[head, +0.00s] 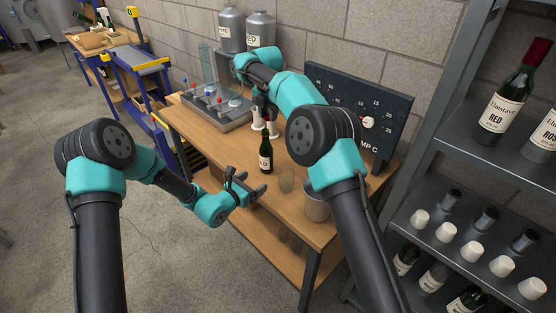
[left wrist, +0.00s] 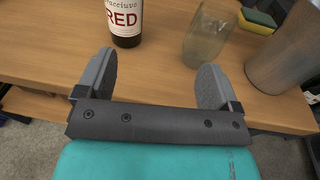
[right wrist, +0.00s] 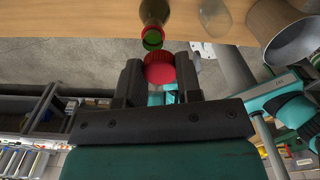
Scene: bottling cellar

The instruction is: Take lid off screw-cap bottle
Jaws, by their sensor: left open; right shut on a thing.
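The dark wine bottle (head: 266,157) stands upright on the wooden table (head: 225,150); its RED label shows in the left wrist view (left wrist: 123,18). My right gripper (right wrist: 160,70) is shut on the red screw cap (right wrist: 159,69). The cap is apart from the bottle, whose open green mouth (right wrist: 152,39) shows just beyond it. In the head view my right gripper (head: 262,108) is above the bottle, and the cap is hard to make out. My left gripper (head: 250,186) is open and empty at the table's front edge, short of the bottle and not touching it.
A clear glass (head: 286,181) stands right of the bottle, with a metal canister (head: 316,206) further right. A machine with levers (head: 215,105) and a dark gauge panel (head: 358,112) stand at the back. A bottle shelf (head: 470,165) is on the right.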

